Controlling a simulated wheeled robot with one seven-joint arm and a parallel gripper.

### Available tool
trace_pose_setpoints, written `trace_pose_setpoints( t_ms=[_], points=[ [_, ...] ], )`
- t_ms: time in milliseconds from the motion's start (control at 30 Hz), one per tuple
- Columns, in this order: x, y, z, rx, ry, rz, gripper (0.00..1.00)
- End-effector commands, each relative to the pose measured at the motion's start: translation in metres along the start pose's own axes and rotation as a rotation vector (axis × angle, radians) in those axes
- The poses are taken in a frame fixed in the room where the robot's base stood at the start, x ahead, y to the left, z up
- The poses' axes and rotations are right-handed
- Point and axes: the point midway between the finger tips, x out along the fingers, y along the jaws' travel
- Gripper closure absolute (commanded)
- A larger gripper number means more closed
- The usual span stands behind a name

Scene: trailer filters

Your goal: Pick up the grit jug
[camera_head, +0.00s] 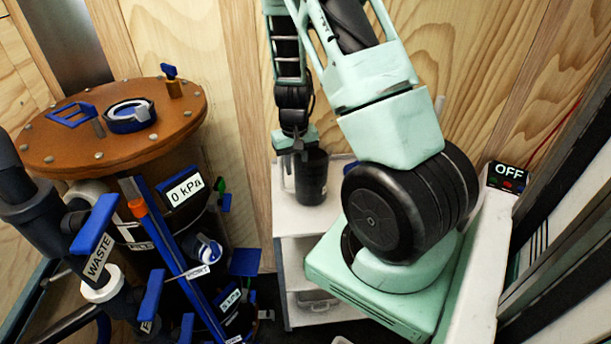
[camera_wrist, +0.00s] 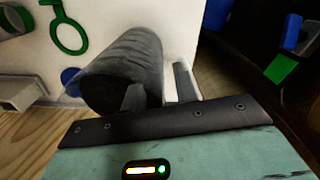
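The grit jug, a dark grey-black cylinder (camera_head: 311,180), stands upright on the top of a white shelf unit (camera_head: 296,222) against the wooden wall. My gripper (camera_head: 298,155) points down at the jug's upper left edge in the head view. In the wrist view the jug (camera_wrist: 118,68) is large, just beyond the fingers. The two dark fingers of my gripper (camera_wrist: 162,90) stand apart, one overlapping the jug's edge and the other right of it. A pale strip shows between them. I cannot tell whether they touch the jug, and no handle is clear.
A brown-lidded filter tank (camera_head: 110,125) with blue valves and a WASTE pipe (camera_head: 95,245) stands left of the shelf. A white post with an OFF display (camera_head: 508,171) is at the right. A green ring (camera_wrist: 70,35) lies on the white surface in the wrist view.

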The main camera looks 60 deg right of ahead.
Motion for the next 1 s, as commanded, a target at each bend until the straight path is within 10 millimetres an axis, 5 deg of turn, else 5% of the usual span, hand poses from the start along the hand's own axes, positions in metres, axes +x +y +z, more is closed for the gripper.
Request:
trace_pose_setpoints(
  t_ms=[300,433,1000],
  points=[
    [0.0088,0.0000,-0.0002,0.000,0.001,0.000,0.71],
    [0.0087,0.0000,-0.0002,0.000,0.001,0.000,1.00],
    [0.0084,0.0000,0.0000,0.001,0.000,0.000,1.00]
  ],
)
